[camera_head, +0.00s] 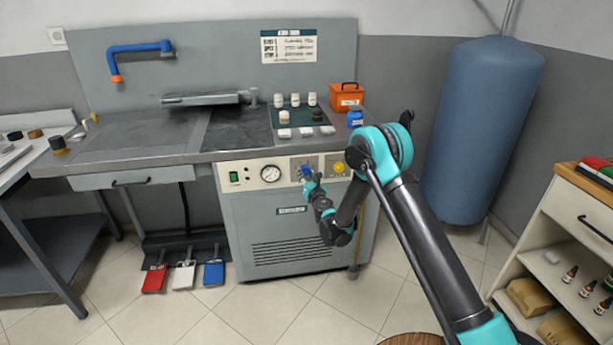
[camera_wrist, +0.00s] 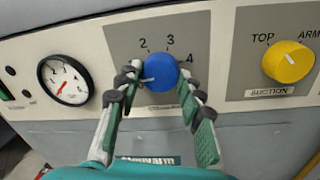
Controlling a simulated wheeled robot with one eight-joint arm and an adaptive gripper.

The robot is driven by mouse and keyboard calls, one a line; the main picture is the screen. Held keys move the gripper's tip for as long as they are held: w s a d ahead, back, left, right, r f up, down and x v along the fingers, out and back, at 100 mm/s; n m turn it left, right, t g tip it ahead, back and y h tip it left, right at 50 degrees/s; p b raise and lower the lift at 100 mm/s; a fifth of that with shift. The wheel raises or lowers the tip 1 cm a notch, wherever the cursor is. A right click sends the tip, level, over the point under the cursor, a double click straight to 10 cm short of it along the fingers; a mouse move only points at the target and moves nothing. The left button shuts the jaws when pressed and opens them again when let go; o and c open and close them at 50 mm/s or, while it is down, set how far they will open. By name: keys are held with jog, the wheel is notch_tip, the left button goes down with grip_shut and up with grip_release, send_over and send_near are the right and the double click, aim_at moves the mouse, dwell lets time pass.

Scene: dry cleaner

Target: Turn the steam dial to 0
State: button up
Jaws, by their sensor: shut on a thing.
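The steam dial is a round blue knob (camera_wrist: 160,70) on a grey plate on the machine's cream front panel. In the wrist view the numbers 2, 3 and 4 show around its top and right. A white mark on the knob points to the left, a little downward, below the 2. The 0 cannot be seen, and the label under the knob is partly hidden. My gripper (camera_wrist: 160,78) is shut on the knob, one finger on its left and one on its right. In the head view the blue knob (camera_head: 306,170) shows small, just above my gripper (camera_head: 309,183).
A pressure gauge (camera_wrist: 66,80) is left of the dial and a yellow knob (camera_wrist: 288,61) is right of it. The counter (camera_head: 150,160) is above the panel. A blue tank (camera_head: 480,130) stands at right. Red, white and blue pedals (camera_head: 184,275) lie near the floor.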

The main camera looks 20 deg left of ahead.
jog(key=n, duration=0.5)
jog(key=shift+n, duration=0.3)
jog(key=shift+g, duration=0.3)
jog(key=o, duration=1.2)
jog(key=shift+c, duration=0.2)
jog(key=shift+s, duration=0.1)
jog(key=v, duration=0.7)
jog(key=shift+s+d+r+h, duration=0.1)
jog(key=shift+d+h, duration=0.05)
jog(key=shift+h, duration=0.15)
